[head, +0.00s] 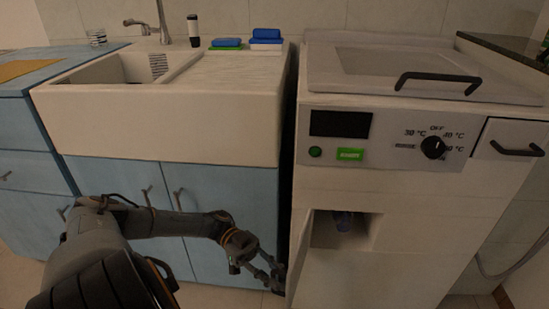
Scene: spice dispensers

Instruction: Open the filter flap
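The white washing machine (430,210) stands at the right. My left gripper (279,277) is low, just left of the flap's outer edge. Its fingers are apart with nothing seen between them. I cannot tell whether a fingertip touches the flap. My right gripper is out of view.
A blue cabinet (225,200) with a white sink (160,130) stands at the left, behind my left arm. A narrow dark gap separates it from the machine. Black handles (438,78) and a dial (433,147) stick out higher on the machine.

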